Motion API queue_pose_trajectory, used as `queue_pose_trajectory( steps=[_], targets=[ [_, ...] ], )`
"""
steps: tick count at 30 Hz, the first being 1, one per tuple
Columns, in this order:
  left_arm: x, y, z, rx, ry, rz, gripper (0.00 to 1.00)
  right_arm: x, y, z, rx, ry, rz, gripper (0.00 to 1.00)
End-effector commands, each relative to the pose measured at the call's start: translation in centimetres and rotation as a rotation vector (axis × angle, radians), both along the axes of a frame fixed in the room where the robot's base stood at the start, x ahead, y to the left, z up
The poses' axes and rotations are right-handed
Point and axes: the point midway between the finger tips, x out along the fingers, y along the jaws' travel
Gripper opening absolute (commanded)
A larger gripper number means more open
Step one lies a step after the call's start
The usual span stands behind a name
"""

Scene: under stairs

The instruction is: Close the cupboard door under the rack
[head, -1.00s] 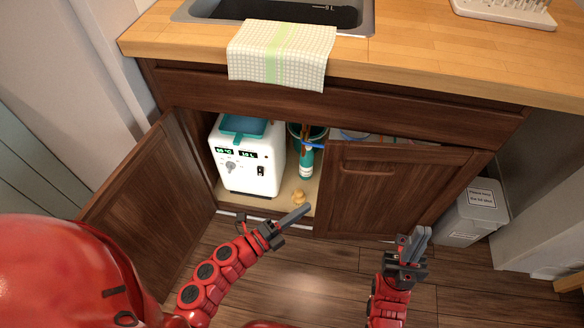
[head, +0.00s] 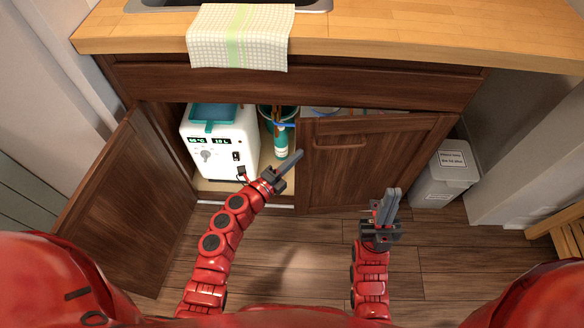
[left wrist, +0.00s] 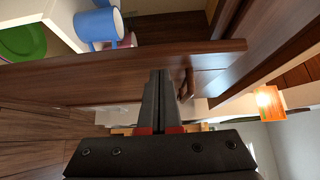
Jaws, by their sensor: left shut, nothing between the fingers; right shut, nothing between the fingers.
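The right cupboard door (head: 375,175), dark wood with a bar handle (head: 340,146) near its upper left, stands partly open; the inside shows above its top edge. My left gripper (head: 297,155) is shut and empty, with its tips close to that door's free left edge. In the left wrist view the closed fingers (left wrist: 163,78) point at a dark wooden panel (left wrist: 90,75); I cannot tell if they touch it. My right gripper (head: 393,193) is shut and empty, lower right in front of the same door. The rack is not visible now.
The left door (head: 130,200) stands wide open. Inside are a white appliance (head: 220,150) and a green bottle (head: 281,140). A grey bin (head: 445,178) stands right of the cupboard, and a wooden slatted piece (head: 560,240) at far right. A towel (head: 240,40) hangs over the counter edge.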

Motion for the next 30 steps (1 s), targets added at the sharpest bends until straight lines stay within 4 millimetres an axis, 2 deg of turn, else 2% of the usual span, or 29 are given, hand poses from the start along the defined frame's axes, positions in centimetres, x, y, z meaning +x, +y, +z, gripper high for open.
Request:
queue_pose_trajectory(
  steps=[16, 24, 30],
  targets=[
    [1.1, 0.1, -0.2, 0.002, 0.001, -0.012, 0.0, 0.0, 0.0, -0.3, 0.0, 0.0, 0.0, 0.0],
    [5.2, 0.6, -0.3, 0.003, -0.002, -0.1, 0.0, 0.0, 0.0, -1.8, 0.0, 0.0, 0.0, 0.0],
    [7.2, 0.8, 0.0, 0.002, -0.003, -0.14, 0.0, 0.0, 0.0, -2.4, 0.0, 0.0, 0.0, 0.0]
  ],
)
